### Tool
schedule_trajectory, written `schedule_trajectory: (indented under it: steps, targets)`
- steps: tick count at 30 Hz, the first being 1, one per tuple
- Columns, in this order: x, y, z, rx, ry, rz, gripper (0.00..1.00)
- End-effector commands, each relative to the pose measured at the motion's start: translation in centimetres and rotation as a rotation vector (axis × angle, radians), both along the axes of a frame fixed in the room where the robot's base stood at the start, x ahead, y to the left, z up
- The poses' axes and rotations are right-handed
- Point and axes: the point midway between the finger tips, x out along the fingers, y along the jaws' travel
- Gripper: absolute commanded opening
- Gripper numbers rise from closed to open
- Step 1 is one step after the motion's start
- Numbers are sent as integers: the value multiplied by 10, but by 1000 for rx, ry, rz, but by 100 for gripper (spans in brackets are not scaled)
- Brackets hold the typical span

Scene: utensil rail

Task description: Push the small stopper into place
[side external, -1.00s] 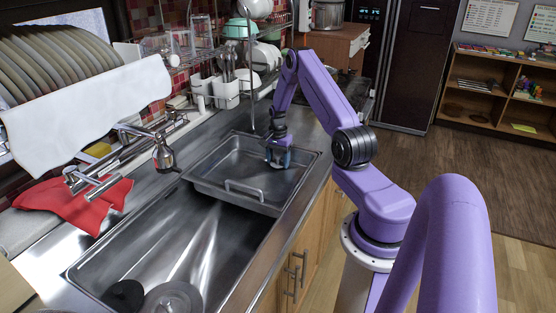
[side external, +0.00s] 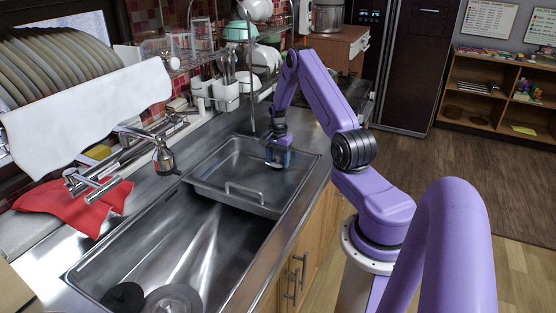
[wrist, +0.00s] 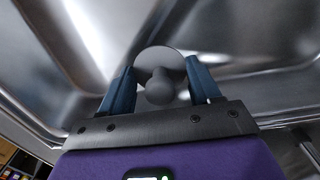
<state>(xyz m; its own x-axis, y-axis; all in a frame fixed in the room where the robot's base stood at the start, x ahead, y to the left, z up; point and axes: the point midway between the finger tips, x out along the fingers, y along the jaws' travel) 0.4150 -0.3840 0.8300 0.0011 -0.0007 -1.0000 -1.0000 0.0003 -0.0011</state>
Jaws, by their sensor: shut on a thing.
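The small stopper (wrist: 160,88) is a grey disc with a rounded knob. In the wrist view it sits between the two blue fingers of my gripper (wrist: 162,84), knob toward the camera. My gripper is shut on it, with the fingertips at the sides of its disc. In the side external view my gripper (side external: 278,163) points down inside the smaller, shallow sink basin (side external: 212,180), toward its far right part. The stopper is mostly hidden by the fingers there. I cannot tell whether it touches the basin floor, and no drain hole shows clearly.
A basin handle (side external: 245,192) stands at the near side. The larger sink (side external: 190,245) holds a dark round item (side external: 122,297) and a grey disc (side external: 172,300). A faucet (side external: 163,158) and red cloth (side external: 75,203) are left. Basin walls surround my gripper.

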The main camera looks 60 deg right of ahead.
Motion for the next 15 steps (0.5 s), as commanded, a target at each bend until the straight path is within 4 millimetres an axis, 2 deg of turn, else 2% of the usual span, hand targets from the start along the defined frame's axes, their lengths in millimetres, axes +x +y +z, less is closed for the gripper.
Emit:
schedule_trajectory:
  steps: [15]
  targets:
    - [0, 0, -5, 0, 0, 0, 34]
